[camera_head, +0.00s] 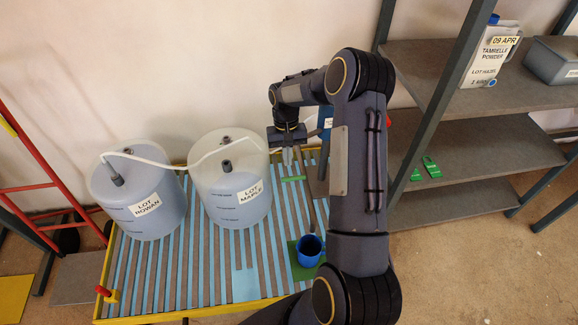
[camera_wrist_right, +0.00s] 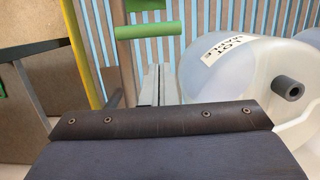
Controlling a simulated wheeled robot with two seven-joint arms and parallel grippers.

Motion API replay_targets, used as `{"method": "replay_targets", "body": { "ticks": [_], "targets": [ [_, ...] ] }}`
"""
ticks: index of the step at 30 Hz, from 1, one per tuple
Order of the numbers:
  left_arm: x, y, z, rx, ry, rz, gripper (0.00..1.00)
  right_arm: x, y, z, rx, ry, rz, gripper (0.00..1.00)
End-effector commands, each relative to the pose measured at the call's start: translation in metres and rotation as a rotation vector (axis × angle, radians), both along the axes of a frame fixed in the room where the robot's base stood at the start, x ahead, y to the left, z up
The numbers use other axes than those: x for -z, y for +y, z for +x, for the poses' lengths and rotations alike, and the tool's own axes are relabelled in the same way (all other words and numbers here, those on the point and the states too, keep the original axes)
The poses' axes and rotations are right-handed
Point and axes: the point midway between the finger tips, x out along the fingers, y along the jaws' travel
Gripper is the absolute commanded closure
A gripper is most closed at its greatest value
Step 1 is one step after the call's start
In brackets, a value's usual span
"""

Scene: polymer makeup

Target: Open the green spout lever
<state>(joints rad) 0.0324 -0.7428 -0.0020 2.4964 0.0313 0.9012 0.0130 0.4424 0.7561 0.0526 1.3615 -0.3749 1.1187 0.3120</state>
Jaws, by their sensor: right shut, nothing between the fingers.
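The green spout lever (camera_head: 293,178) shows as a short green bar just below my right gripper, beside the LOT MAPLE tank. In the right wrist view a green bar (camera_wrist_right: 148,30) lies crosswise just beyond the fingertips, with a visible gap. My right gripper (camera_head: 288,158) is shut and empty, pointing down above the lever. Its closed fingers show in the wrist view (camera_wrist_right: 158,82). My right arm hides part of the area right of the lever. My left gripper is not in view.
Two translucent tanks, LOT ROWAN (camera_head: 138,195) and LOT MAPLE (camera_head: 229,190), stand on the slatted bench, joined by a white hose (camera_head: 160,160). A blue mug (camera_head: 309,250) stands on a green mat (camera_head: 296,268) at the front. Grey shelves (camera_head: 470,145) stand right of my arm.

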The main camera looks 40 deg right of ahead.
Motion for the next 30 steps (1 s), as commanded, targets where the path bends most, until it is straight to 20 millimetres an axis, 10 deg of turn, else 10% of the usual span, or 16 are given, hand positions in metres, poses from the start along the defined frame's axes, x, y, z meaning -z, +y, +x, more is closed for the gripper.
{"method": "replay_targets", "body": {
  "ticks": [30],
  "targets": [
    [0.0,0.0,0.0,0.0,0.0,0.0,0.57,0.014,0.014,-0.023,-0.057,-0.002,-0.001,1.0]
  ]
}}
